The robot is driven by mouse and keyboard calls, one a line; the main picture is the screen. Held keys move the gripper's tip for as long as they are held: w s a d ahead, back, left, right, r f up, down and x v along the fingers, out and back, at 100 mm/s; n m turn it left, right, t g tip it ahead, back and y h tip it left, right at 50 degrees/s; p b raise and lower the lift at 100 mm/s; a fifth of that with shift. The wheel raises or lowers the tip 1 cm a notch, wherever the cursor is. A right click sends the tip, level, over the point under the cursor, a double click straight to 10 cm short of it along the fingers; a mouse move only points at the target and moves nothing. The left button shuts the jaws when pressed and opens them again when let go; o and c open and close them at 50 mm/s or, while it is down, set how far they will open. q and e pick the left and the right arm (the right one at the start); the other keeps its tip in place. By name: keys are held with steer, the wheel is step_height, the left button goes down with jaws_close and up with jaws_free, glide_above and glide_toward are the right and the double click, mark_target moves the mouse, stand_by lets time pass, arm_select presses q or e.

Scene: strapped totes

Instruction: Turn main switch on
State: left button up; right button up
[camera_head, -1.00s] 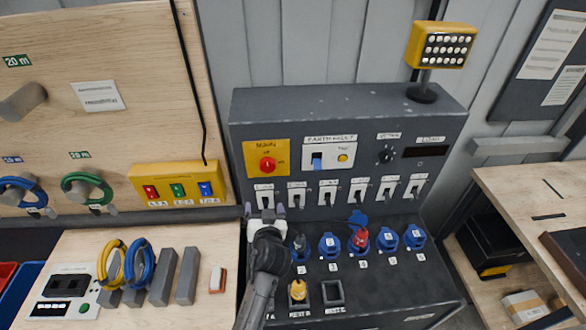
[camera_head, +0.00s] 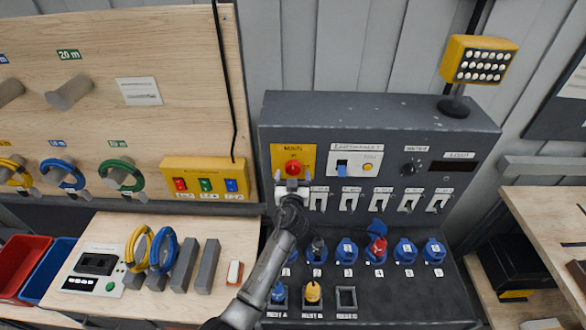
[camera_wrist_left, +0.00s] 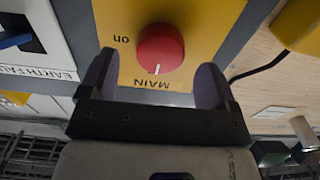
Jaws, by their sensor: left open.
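The main switch is a red round knob (camera_head: 293,166) on a yellow plate (camera_head: 307,150) at the upper left of the dark grey panel (camera_head: 400,130). My left gripper (camera_head: 292,175) is in front of the plate's lower part, close to the knob. In the left wrist view the red knob (camera_wrist_left: 160,48) sits between the two open fingers (camera_wrist_left: 155,82), apart from both. The view is upside down. A white mark on the knob points toward the word MAIN, and "on" is printed to the knob's left. My right gripper is not seen.
An earth-fault module (camera_head: 356,160) sits right of the main plate. A row of toggle switches (camera_head: 348,200) and blue sockets (camera_head: 347,251) lie below. A yellow box (camera_head: 205,178) with coloured switches is close on the left. A black cable (camera_head: 222,80) hangs nearby.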

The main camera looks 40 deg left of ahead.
mark_target(293, 171)
arm_select(q)
steer(key=shift+x, duration=1.55)
steer(key=shift+c, duration=0.4)
steer(key=c, duration=0.8)
steer(key=shift+c, duration=0.2)
